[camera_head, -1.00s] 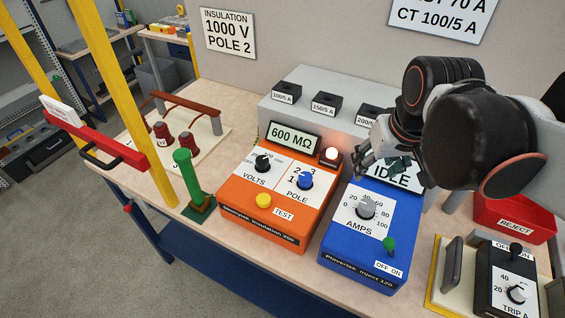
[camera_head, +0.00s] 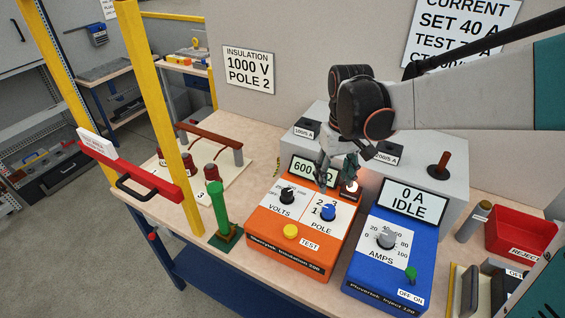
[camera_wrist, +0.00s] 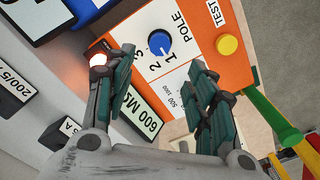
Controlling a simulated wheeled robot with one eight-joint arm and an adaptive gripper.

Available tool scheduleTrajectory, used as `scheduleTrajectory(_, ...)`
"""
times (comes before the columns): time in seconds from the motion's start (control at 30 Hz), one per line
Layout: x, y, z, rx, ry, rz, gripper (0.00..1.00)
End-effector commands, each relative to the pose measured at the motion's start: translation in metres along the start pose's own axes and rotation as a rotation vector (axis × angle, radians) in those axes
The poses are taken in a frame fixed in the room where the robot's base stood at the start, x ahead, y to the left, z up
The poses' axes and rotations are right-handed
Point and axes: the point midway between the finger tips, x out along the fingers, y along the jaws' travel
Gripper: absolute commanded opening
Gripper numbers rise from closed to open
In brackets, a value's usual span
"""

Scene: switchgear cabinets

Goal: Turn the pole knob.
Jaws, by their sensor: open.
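The blue pole knob (camera_head: 327,212) is on the white POLE panel of the orange insulation tester (camera_head: 272,258). In the wrist view the pole knob (camera_wrist: 158,43) lies beyond my fingertips, near the numbers 1, 2 and 3. Its pointer seems to face 1 or 2; I cannot tell which. My gripper (camera_head: 337,180) hangs over the back of the tester, by the display and the lit lamp (camera_head: 351,187). In the wrist view my gripper (camera_wrist: 163,72) is open, with nothing between its fingers and the knob apart from them.
The black volts knob (camera_head: 287,195) and yellow test button (camera_head: 290,231) are beside the pole knob. The blue current injector (camera_head: 388,262) stands to the right. A green post (camera_head: 217,205) stands left. A grey box (camera_head: 452,190) is behind. A sign (camera_head: 248,70) reads 1000 V, POLE 2.

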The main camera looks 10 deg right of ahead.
Motion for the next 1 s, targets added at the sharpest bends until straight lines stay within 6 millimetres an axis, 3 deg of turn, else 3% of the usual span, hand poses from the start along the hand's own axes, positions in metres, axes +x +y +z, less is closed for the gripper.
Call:
scheduleTrajectory(0.2, 0.047, 0.000, -0.001, 0.000, 0.001, 0.000, 0.51)
scheduleTrajectory(0.5, 0.096, 0.000, -0.001, 0.000, 0.001, 0.000, 0.51)
scheduleTrajectory(0.7, 0.109, 0.000, -0.001, 0.000, 0.001, 0.000, 0.51)
scheduleTrajectory(1.0, 0.110, 0.000, -0.001, 0.000, 0.001, 0.000, 0.51)
